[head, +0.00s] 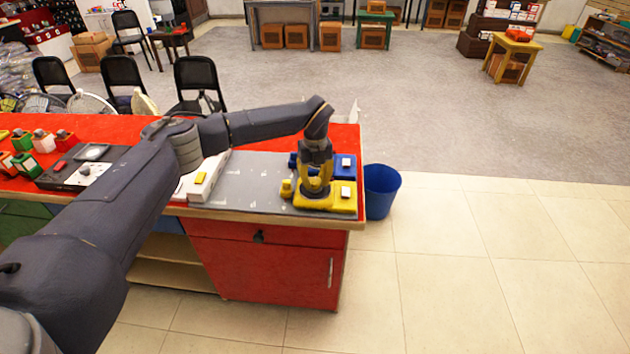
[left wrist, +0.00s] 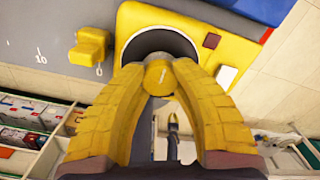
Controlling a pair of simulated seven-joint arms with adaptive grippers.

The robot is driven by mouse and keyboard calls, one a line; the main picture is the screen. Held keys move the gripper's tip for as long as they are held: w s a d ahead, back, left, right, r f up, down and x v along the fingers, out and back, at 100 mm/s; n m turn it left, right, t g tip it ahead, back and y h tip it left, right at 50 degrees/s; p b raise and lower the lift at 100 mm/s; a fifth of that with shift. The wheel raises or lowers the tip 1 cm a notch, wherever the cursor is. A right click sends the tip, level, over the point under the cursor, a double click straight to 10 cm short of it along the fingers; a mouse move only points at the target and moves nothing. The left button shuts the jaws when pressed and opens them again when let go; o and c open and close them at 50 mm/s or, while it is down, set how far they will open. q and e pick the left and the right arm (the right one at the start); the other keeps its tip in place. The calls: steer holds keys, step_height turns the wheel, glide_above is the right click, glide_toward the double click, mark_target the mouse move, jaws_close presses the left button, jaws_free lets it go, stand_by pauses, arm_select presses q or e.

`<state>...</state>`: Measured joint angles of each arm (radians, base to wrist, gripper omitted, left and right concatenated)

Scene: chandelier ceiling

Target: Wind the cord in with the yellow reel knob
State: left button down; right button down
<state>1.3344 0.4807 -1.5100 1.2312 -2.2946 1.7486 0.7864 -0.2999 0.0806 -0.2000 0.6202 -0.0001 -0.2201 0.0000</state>
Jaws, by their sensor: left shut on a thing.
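The yellow reel (head: 343,205) sits at the right end of the red counter, on a grey board (head: 245,180). In the left wrist view its yellow housing (left wrist: 235,48) has a dark round opening with the yellow knob (left wrist: 158,77) in it; the knob bears a pale line. My left gripper (left wrist: 158,84) has its yellow fingers closed on the knob from both sides. In the head view the left gripper (head: 314,188) points down over the reel and hides the knob. A yellow block (left wrist: 92,50) lies beside the reel, near the marks 10 and 0. I cannot make out the cord.
A blue reel (head: 345,166) stands just behind the yellow one. A white box with a yellow top piece (head: 201,178) is to the left on the counter. A blue bin (head: 381,190) stands on the floor past the counter's right edge. Floor to the right is clear.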

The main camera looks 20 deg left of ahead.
mark_target(315, 181)
arm_select(q)
steer(key=c, duration=0.9)
jaws_free()
steer(key=shift+s+d+f, duration=0.1)
steer(key=shift+s, duration=0.05)
steer(key=shift+c, duration=0.2)
step_height(315, 181, up, 12)
